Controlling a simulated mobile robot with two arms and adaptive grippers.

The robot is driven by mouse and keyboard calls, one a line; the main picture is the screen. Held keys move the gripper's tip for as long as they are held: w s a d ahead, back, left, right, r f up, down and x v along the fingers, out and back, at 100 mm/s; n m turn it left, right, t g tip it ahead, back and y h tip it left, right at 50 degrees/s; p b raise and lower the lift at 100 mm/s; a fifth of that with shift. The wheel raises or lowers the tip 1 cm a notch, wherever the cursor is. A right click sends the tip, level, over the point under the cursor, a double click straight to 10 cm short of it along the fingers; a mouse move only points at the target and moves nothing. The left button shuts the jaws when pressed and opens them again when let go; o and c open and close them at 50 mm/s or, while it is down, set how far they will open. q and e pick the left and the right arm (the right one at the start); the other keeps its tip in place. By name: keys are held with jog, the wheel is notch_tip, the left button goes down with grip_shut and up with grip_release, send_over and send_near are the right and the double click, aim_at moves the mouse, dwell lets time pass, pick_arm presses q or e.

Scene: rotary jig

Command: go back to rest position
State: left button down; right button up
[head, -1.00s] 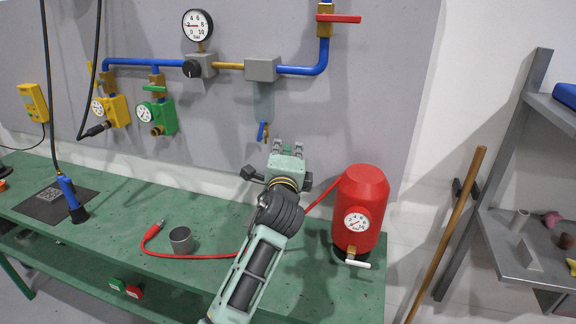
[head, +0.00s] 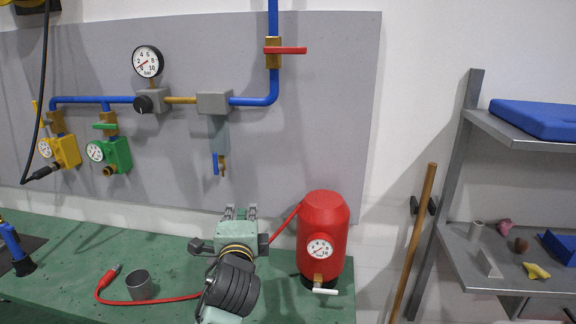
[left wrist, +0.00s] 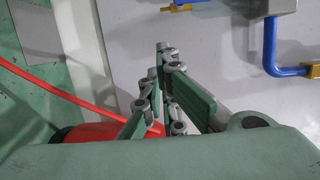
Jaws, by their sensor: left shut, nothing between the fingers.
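My left gripper (head: 238,212) is in front of the grey wall panel, above the green bench and to the left of the red tank (head: 322,222). Its fingers are shut and hold nothing. The left wrist view shows the same fingers (left wrist: 162,80) close up, with part of the red tank (left wrist: 75,132) and its red hose (left wrist: 60,88) behind. The small drain valve with a blue lever (head: 215,164) hangs on the panel above the gripper, clear of it. My right gripper is in neither view.
The green bench (head: 60,262) carries a grey cup (head: 139,285) and a red hose end (head: 108,277). The panel bears a gauge (head: 147,62), blue pipes, and yellow and green regulators (head: 117,154). A wooden pole (head: 413,240) and a grey shelf (head: 460,262) stand at right.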

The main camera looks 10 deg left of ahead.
pick_arm(q)
jog(key=s+a+f+n+g+h, duration=0.1)
jog(key=s+f+n+g, duration=0.25)
jog(key=s+f, duration=0.55)
jog(key=s+a+f+n+g, duration=0.2)
jog(key=s+f+n+g, duration=0.15)
jog(key=s+f, duration=0.55)
jog(key=s+d+f+n+g+h, duration=0.1)
jog(key=s+f+n+g, duration=0.1)
jog(key=s+f, duration=0.35)
jog(key=s+f+n+g+h, duration=0.1)
jog(key=s+f+n+g, duration=0.15)
jog(key=s, duration=0.65)
jog(key=s+d+f+n+g+h, duration=0.1)
jog(key=s+f+n+g, duration=0.2)
jog(key=s, duration=0.5)
notch_tip(320, 180, down, 29)
jog(key=s, duration=0.2)
jog(key=s+a+f+m+g+b, duration=0.1)
jog(key=s+a+f, duration=0.2)
jog(key=s+f, duration=1.2)
jog(key=shift+s+a+f, duration=0.2)
jog(key=shift+s+f, duration=0.15)
jog(key=shift+s, duration=0.3)
